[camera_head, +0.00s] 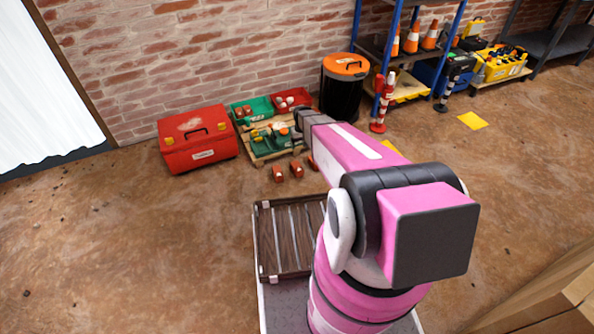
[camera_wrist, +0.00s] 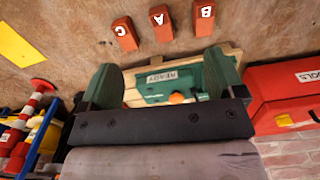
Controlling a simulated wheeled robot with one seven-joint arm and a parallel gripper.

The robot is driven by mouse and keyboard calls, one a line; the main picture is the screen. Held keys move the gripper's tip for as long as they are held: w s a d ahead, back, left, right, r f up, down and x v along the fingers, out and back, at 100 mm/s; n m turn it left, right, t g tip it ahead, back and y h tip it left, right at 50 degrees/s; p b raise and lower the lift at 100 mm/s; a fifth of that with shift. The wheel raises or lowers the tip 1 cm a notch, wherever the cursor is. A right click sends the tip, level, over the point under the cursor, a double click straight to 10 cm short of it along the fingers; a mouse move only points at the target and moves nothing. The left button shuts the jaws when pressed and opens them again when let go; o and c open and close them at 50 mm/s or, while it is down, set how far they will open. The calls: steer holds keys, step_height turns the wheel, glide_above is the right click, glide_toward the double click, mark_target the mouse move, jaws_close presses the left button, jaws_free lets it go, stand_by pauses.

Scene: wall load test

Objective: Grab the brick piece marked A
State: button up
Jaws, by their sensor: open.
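In the wrist view, three red-brown bricks with white letters lie on the brown floor near the top edge. The brick marked A (camera_wrist: 161,25) is in the middle, with brick C (camera_wrist: 125,35) on its left and brick B (camera_wrist: 204,18) on its right. In the head view, the middle brick (camera_head: 297,170) sits in front of the pallet, its letter too small to read. My gripper (camera_wrist: 160,68) is open, with its two green fingers spread and no brick between them. The bricks are apart from the fingers, beyond their tips.
A wooden pallet (camera_head: 268,158) with a green READY tray (camera_wrist: 165,84) lies behind the gap of my fingers. A red toolbox (camera_head: 197,140) stands left of it, a black bin (camera_head: 343,92) right. Crates (camera_head: 292,98) stand by the wall. Floor before the bricks is clear.

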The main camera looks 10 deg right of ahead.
steer(key=n, duration=0.1)
glide_above(297, 166)
step_height(297, 166, down, 18)
steer(key=f, duration=0.5)
steer(key=shift+w+d+f, duration=0.15)
steer(key=shift+w+d, duration=0.2)
steer(key=shift+s+a+f, duration=0.15)
steer(key=shift+a+f, duration=0.05)
steer(key=shift+f, duration=1.2)
steer(key=shift+s+a+f, duration=0.15)
steer(key=shift+f, duration=1.25)
steer(key=shift+r, duration=0.1)
steer(key=c, duration=1.3)
